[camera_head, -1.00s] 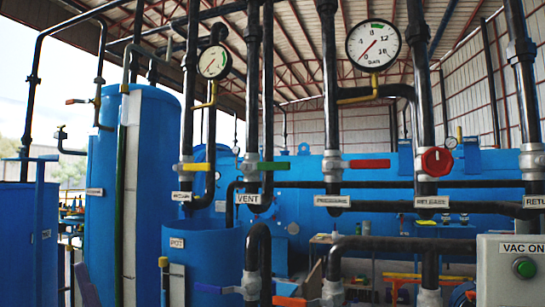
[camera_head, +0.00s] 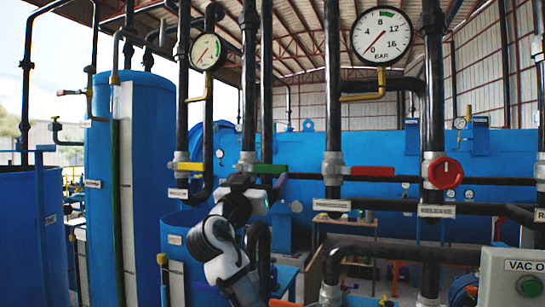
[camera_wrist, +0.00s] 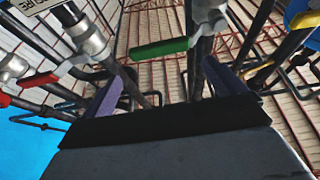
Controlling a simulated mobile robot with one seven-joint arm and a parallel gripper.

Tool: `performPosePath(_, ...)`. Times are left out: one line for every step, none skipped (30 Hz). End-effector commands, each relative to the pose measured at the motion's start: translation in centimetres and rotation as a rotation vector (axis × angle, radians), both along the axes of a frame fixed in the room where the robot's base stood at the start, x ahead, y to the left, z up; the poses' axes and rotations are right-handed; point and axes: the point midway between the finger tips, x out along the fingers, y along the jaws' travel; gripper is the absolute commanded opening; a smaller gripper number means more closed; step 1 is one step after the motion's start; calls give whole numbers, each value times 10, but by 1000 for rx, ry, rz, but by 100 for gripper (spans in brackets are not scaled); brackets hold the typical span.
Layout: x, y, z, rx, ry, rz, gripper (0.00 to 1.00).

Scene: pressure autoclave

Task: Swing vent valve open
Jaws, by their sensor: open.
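The vent valve has a green lever handle (camera_head: 270,168) on a grey body, on a vertical black pipe left of centre in the head view. The lever points right, roughly level. My gripper (camera_head: 262,187) is raised just below and in front of this valve, hiding its VENT label and part of the body. In the wrist view the green lever (camera_wrist: 160,47) lies ahead of the open purple fingers of my gripper (camera_wrist: 163,80), roughly between them in the picture. The lever looks apart from both fingers, and nothing is held.
A yellow-handled valve (camera_head: 190,167) stands close left on the neighbouring pipe. A red-handled valve (camera_head: 372,171) and a red round knob (camera_head: 445,173) are to the right. Black pipes, including a bent one (camera_head: 258,243) below, crowd the space. A blue tank (camera_head: 145,190) stands left.

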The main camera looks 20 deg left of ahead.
Motion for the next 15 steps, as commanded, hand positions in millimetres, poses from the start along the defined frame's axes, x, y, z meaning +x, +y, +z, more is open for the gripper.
performPosePath(11, -2, 11, -2, 1, -5, 95)
performPosePath(17, -2, 13, -2, 1, -4, 95)
performPosePath(25, -2, 17, -2, 2, -4, 95)
performPosePath(31, -2, 20, -3, 1, -3, 95)
performPosePath(37, -2, 22, -3, 1, -3, 95)
performPosePath(45, -3, 25, -4, 1, -4, 95)
performPosePath(51, -3, 27, -3, 0, -3, 95)
performPosePath(56, -3, 30, -3, 0, -3, 95)
performPosePath(63, -3, 32, -2, 0, -2, 95)
performPosePath(67, -3, 33, -2, 1, -2, 95)
performPosePath(72, -3, 34, -4, 0, -2, 95)
performPosePath(76, -3, 37, -3, 0, 0, 95)
performPosePath(80, -3, 38, -3, 0, -1, 95)
performPosePath(83, -3, 39, -3, -1, 0, 95)
performPosePath(86, -3, 40, -2, -1, 0, 95)
